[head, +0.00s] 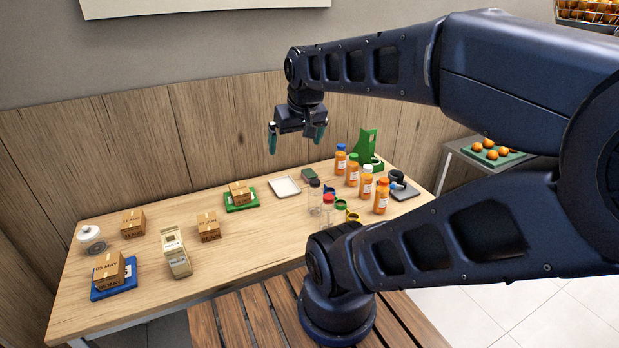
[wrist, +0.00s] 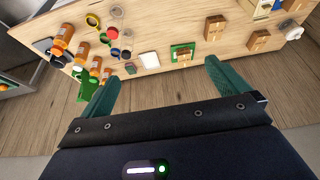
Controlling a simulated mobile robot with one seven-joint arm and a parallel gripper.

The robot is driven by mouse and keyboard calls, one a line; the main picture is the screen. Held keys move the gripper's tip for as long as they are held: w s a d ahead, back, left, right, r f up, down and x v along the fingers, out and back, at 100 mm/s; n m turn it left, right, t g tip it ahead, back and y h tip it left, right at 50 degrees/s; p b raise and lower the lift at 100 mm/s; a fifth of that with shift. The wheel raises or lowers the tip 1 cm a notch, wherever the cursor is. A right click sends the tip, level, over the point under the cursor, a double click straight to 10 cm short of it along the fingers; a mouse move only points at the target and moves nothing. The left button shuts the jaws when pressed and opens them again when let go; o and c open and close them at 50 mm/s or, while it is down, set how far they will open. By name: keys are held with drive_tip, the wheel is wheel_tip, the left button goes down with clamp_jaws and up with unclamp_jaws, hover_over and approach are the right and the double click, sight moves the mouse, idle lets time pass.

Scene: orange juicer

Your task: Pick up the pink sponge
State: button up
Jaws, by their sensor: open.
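I cannot make out a pink sponge in either view. A small dark grey-green block (head: 309,174) lies on the table beside the white tray (head: 284,187); it is too small to tell what it is. My gripper (head: 296,142) is open and empty, high above the back edge of the table, with its fingers pointing down. In the wrist view its two green fingers (wrist: 160,78) are spread wide with nothing between them. The white tray also shows in the wrist view (wrist: 149,60), beyond the fingertips.
Orange bottles with coloured caps (head: 352,170) and a green stand (head: 367,146) crowd the table's right end. Cardboard boxes (head: 208,226), a label device (head: 175,254), a blue tray (head: 115,285) and a green tray (head: 242,205) stand to the left. Bare wood lies between them.

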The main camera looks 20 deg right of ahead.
drive_tip(key=n+g+h, duration=0.5)
drive_tip(key=n+h, duration=0.1)
drive_tip(key=n, duration=1.2)
hover_over(309, 173)
drive_tip(key=a, duration=0.6)
wheel_tip(309, 173, down, 35)
drive_tip(key=x, duration=0.5)
drive_tip(key=shift+d+f, duration=0.1)
drive_tip(key=shift+d, duration=0.15)
drive_tip(key=shift+w+d+x, duration=0.1)
drive_tip(key=shift+d+x, duration=0.05)
drive_tip(key=shift+x, duration=1.25)
drive_tip(key=shift+w+d+x, duration=0.1)
drive_tip(key=shift+w+x, duration=0.05)
drive_tip(key=shift+x, duration=1.2)
drive_tip(key=c, duration=1)
